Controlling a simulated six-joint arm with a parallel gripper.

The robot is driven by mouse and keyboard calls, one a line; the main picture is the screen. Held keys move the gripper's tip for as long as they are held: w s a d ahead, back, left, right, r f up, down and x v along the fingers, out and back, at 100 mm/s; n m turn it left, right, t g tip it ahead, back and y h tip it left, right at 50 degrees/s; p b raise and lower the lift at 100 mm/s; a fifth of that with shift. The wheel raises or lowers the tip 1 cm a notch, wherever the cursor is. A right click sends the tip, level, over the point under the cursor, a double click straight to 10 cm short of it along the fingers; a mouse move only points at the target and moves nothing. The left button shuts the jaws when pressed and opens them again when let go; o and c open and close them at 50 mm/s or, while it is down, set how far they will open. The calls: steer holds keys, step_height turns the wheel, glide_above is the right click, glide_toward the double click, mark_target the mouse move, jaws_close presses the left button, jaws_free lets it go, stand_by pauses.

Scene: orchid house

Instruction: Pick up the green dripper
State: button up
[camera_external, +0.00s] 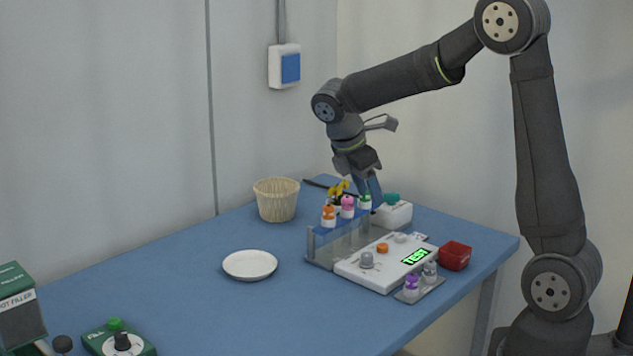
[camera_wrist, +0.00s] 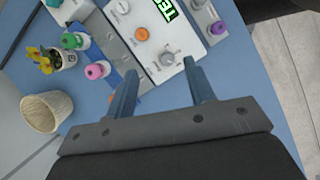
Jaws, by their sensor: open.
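The green dripper (camera_external: 365,202) has a white body and green cap. It stands upright at the right end of the blue-topped tube rack (camera_external: 322,236), beside a pink-capped (camera_external: 347,206) and an orange-capped dripper (camera_external: 328,216). In the wrist view the green dripper (camera_wrist: 70,41) is at upper left, outside my jaws, with the pink one (camera_wrist: 96,71) nearer them. My gripper (camera_external: 371,190) is above the rear of the table, appearing just beside the green dripper. In the wrist view my gripper (camera_wrist: 161,90) is open, with nothing between its fingers.
A white tester (camera_external: 365,272) lies in front of the rack. A small tray (camera_external: 420,291) holds purple and grey drippers. A red box (camera_external: 454,256), white teal-topped box (camera_external: 396,214), yellow flowers (camera_external: 340,189) and woven basket (camera_external: 277,201) stand nearby. A white saucer (camera_external: 249,265) has free table around it.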

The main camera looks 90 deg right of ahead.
step_height(320, 180, up, 14)
steer(key=m+t+h, duration=0.2)
steer(key=m+t, duration=0.5)
steer(key=m, duration=0.9)
glide_above(365, 198)
steer(key=s+a, duration=0.1)
steer(key=s, duration=0.1)
step_height(365, 198, down, 15)
steer(key=shift+x, duration=3.3)
steer(key=shift+a, duration=0.1)
steer(key=shift+c, duration=0.3)
steer(key=c, duration=1)
